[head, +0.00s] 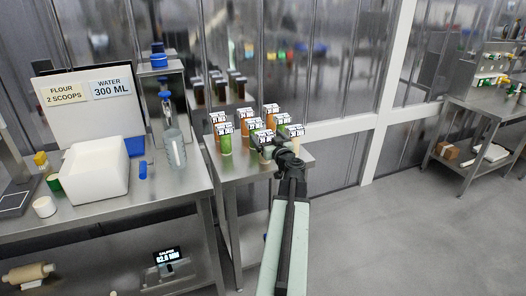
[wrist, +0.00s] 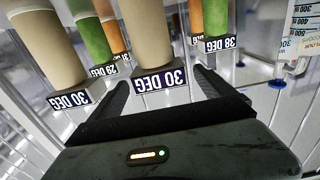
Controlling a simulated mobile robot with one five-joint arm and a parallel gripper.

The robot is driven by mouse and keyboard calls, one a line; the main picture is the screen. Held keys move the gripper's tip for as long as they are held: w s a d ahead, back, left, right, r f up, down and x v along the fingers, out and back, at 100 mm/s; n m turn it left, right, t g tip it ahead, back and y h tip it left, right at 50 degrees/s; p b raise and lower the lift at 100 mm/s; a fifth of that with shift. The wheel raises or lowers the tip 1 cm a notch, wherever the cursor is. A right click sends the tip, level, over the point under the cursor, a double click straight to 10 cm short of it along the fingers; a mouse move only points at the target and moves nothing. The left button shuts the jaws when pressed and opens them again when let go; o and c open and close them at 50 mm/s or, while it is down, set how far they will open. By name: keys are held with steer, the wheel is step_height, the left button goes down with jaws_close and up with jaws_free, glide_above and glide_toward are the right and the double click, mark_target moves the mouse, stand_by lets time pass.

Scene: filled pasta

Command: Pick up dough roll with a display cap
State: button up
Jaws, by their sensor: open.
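Several upright dough rolls in beige, green and orange, each with a display cap on top, stand on a small metal table (head: 232,172) in the head view. My gripper (head: 268,143) is at the right front of the group, hiding part of it. In the wrist view, where the rolls appear upside down, my gripper (wrist: 161,80) is open, with a beige roll (wrist: 145,35) and its cap reading 30 DEG (wrist: 162,90) between the fingertips. I cannot tell whether the fingers touch it. Another beige roll (wrist: 45,45), also capped 30 DEG, is to the left.
A green roll (wrist: 90,38) stands close on the left and another green roll (wrist: 215,18), capped 38 DEG, on the right. A workbench (head: 170,185) with a white box (head: 95,172) and a bottle (head: 174,148) is left. The floor to the right is clear.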

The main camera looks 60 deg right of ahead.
steer(key=x, duration=0.5)
steer(key=shift+w+d+f, duration=0.1)
steer(key=shift+f, duration=0.05)
jaws_close()
